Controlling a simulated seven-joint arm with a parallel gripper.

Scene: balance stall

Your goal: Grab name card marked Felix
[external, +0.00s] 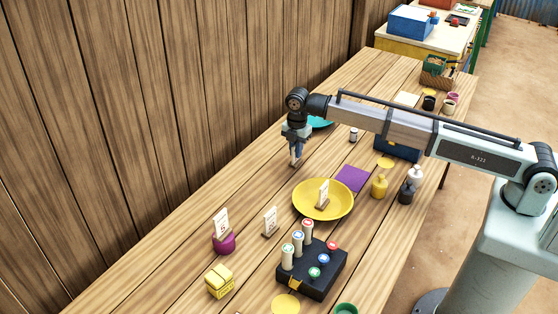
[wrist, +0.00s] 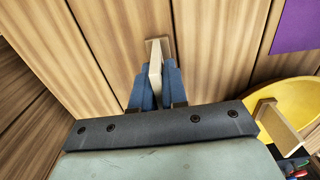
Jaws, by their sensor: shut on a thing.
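My gripper (external: 297,150) is shut on a pale name card (wrist: 155,70) with a wooden foot. The card stands between the blue fingertips in the wrist view, and its lower end shows below them in the external view (external: 294,162). Its marking is hidden, and I cannot tell if its foot touches the table. Three other name cards stand nearer the front: one on the yellow plate (external: 323,193), one on the table (external: 270,222), one on a purple pot (external: 222,222). Their marks are too small to read, so I cannot tell which says Felix.
The yellow plate (external: 305,207) lies in front of my gripper, beside a purple square (external: 353,179). A teal plate (external: 322,122) is behind it. A black block with pegs (external: 318,285) and a yellow box (external: 220,281) are at the front. A plank wall (external: 150,110) borders the left.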

